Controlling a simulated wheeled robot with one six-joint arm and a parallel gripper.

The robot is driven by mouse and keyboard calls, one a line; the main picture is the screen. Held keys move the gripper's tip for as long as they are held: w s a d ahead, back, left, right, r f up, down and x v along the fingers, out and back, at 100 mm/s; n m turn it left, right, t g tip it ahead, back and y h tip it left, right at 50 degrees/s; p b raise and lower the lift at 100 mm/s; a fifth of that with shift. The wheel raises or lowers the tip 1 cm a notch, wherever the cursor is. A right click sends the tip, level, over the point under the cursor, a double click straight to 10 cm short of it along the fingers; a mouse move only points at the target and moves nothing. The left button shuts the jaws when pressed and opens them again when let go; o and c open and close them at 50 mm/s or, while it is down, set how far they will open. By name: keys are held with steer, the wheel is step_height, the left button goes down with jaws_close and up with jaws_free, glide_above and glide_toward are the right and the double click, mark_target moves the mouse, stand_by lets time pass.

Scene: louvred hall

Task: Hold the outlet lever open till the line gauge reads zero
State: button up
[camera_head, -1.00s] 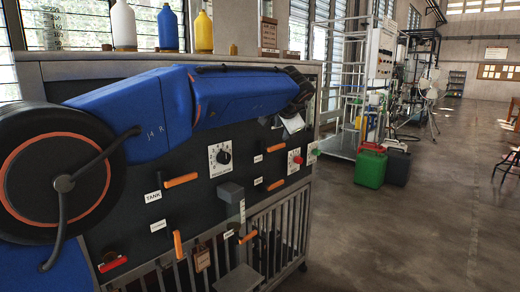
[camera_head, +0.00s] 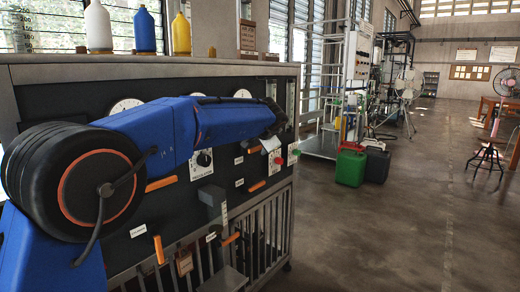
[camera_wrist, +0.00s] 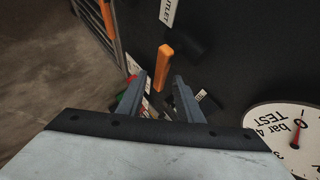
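An orange lever (camera_wrist: 164,65) stands out from the dark panel in the wrist view, near a label ending in "TLET" (camera_wrist: 168,12). My gripper (camera_wrist: 159,78) is open, its two fingers apart, with the lever's handle at or just beyond the gap between the fingertips. I cannot tell whether they touch. A white dial marked "bar" and "TEST" (camera_wrist: 292,130) with a red needle is at the lower right, partly cut off. In the head view my arm reaches across the panel (camera_head: 110,215) and hides parts of white dials (camera_head: 242,94). I cannot read a line gauge.
Other orange levers (camera_head: 160,184) (camera_head: 158,250), a black knob (camera_head: 204,159) and a grey box (camera_head: 212,195) stick out of the panel. Bottles (camera_head: 145,30) stand on its top ledge. A green canister (camera_head: 350,166) stands to the right.

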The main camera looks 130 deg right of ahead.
steer(key=shift+x, duration=1.2)
jaws_close()
stand_by(0.9)
